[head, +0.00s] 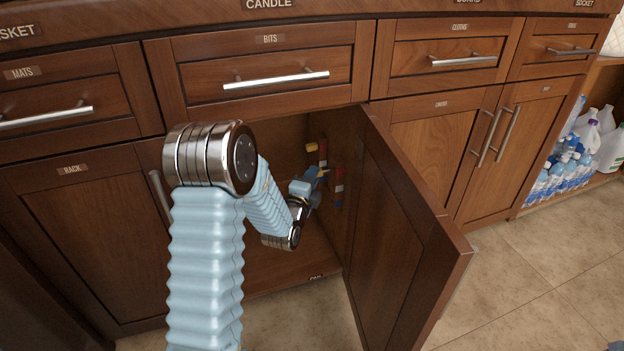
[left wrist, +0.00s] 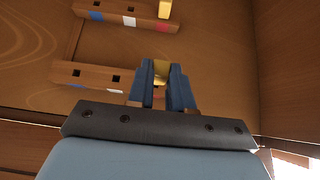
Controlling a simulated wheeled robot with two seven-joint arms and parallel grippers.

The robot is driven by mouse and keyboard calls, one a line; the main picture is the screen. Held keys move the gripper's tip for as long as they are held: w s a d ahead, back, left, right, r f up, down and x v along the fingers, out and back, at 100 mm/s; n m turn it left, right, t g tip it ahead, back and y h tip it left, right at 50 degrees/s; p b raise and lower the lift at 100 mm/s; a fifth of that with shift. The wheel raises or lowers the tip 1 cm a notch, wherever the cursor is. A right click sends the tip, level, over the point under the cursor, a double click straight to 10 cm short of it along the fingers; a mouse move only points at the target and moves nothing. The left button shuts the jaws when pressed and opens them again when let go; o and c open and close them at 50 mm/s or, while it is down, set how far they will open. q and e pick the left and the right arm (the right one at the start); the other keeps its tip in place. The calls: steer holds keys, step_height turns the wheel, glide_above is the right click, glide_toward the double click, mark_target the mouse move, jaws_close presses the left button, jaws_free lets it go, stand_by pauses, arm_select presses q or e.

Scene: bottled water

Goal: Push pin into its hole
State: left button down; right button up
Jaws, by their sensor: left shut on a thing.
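Ahead are two wooden bars with square dark holes and blue, white and red marks. A second yellow pin (left wrist: 163,11) stands at the right end of the upper bar (left wrist: 112,12). The lower bar (left wrist: 85,72) runs behind the fingers, which hide its right part. I cannot tell whether the held pin touches a hole. My right gripper is not in view.
The open cabinet door (head: 405,235) stands close to the right of my left forearm. Closed drawers, including the BITS drawer (head: 262,72), run above the opening. Water bottles (head: 560,175) and jugs stand on a shelf at far right. The tiled floor in front is clear.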

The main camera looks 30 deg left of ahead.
mark_target(325, 172)
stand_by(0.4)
arm_select(q)
steer(key=shift+b, duration=0.35)
stand_by(0.4)
steer(key=shift+b, duration=0.3)
steer(key=shift+w+d+b, duration=0.45)
steer(key=shift+w+d, duration=0.65)
steer(key=shift+w, duration=0.15)
stand_by(0.4)
steer(key=c, duration=0.9)
jaws_free()
steer(key=shift+c, duration=0.2)
